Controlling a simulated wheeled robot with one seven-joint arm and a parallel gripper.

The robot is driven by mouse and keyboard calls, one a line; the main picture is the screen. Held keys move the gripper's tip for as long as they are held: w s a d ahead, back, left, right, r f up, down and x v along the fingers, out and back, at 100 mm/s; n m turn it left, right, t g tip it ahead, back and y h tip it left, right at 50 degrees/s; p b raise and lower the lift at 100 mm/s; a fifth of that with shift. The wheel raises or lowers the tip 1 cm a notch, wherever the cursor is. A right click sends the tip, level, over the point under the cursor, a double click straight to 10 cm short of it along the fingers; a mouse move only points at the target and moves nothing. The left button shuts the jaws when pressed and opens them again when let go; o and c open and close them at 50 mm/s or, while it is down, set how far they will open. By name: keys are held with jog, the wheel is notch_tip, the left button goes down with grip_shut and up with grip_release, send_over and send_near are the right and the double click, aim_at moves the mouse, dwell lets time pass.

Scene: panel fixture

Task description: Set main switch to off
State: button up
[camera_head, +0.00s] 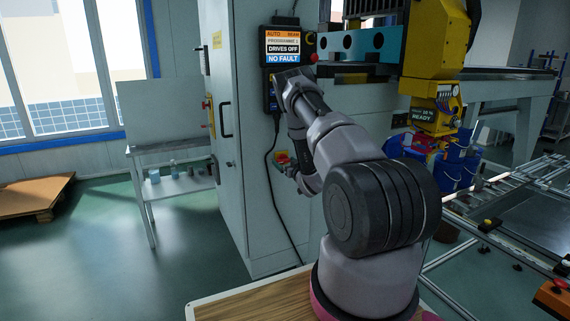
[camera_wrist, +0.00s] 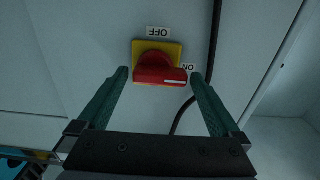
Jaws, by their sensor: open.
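The main switch is a red rotary knob (camera_wrist: 158,70) on a yellow plate (camera_wrist: 171,47), on a pale grey cabinet face. Its handle lies across the wrist picture, with its white mark at the right end, by the ON label (camera_wrist: 188,68). The OFF label (camera_wrist: 158,32) is above the plate. Both labels appear upside down. My gripper (camera_wrist: 159,75) is open, with one green finger on each side of the knob. I cannot tell whether either finger touches it. In the head view the switch (camera_head: 282,157) is small and partly hidden near my wrist.
A black cable (camera_wrist: 214,40) runs down the cabinet (camera_head: 240,190) close to the switch. A control panel (camera_head: 283,47) reading DRIVES OFF, NO FAULT hangs above. A yellow machine head (camera_head: 432,45) stands at right.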

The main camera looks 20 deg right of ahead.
jog(key=shift+w, duration=0.15)
jog(key=c, duration=1.2)
jog(key=shift+o, duration=0.2)
jog(key=shift+n, duration=0.3)
jog(key=n, duration=0.3)
jog(key=shift+f+n, duration=0.15)
jog(key=shift+n, duration=0.15)
jog(key=n, duration=0.4)
jog(key=shift+f+n, duration=0.15)
jog(key=shift+n, duration=0.15)
jog(key=shift+d+f+n, duration=0.15)
jog(key=shift+n, duration=2.1)
jog(key=shift+d+f+n, duration=0.1)
jog(key=shift+n, duration=2.15)
